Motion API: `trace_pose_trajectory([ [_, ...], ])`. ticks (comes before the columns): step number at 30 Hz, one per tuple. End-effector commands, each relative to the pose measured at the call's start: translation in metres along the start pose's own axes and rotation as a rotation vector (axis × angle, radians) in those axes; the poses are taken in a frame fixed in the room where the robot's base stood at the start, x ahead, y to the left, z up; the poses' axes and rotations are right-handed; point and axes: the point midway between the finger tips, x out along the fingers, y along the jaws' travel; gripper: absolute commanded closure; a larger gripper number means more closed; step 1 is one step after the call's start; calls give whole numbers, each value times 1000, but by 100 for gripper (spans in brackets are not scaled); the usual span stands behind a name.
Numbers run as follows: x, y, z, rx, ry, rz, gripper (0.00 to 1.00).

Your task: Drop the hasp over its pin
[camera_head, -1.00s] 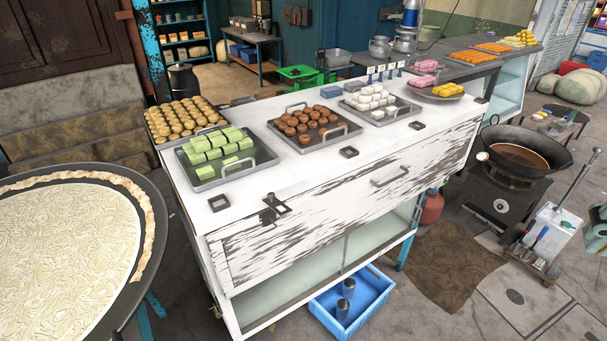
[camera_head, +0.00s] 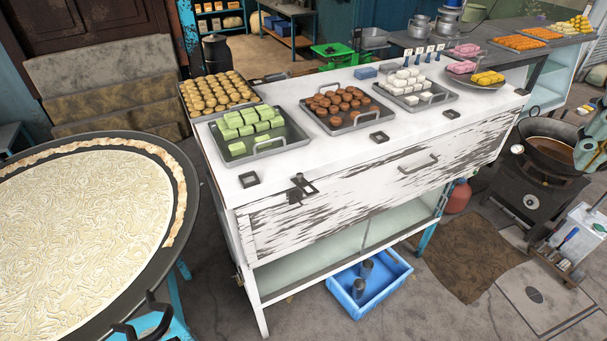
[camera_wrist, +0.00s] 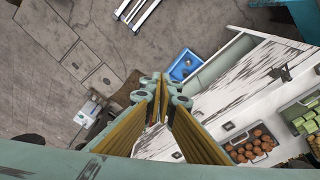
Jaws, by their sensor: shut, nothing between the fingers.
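The dark metal hasp (camera_head: 304,186) is at the front edge of the white counter top, toward its left end. A small dark fitting (camera_head: 295,196) sits beside it on the upper drawer front; I cannot make out the pin clearly. The drawer (camera_head: 370,185) below has peeling white paint and a handle and looks closed. In the wrist view the hasp (camera_wrist: 277,72) is small, right of my gripper (camera_wrist: 164,92). My gripper is shut and empty, well apart from the hasp. A pale green part of my arm (camera_head: 592,138) shows at the right edge of the head view.
Trays of green (camera_head: 247,128), brown (camera_head: 345,108) and white (camera_head: 412,88) sweets line the counter. Square dark frames (camera_head: 249,179) lie near its front edge. A large round pan (camera_head: 80,205) stands left, a wok (camera_head: 550,150) right, and a blue crate (camera_head: 362,290) below.

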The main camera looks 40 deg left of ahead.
Motion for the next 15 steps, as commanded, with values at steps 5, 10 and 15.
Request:
trace_pose_trajectory([
  [5, 1, -11, -25, -14, -16, 2, 100],
  [10, 4, -21, -47, -26, -30, 5, 100],
  [15, 8, -33, -69, -39, -43, 7, 100],
])
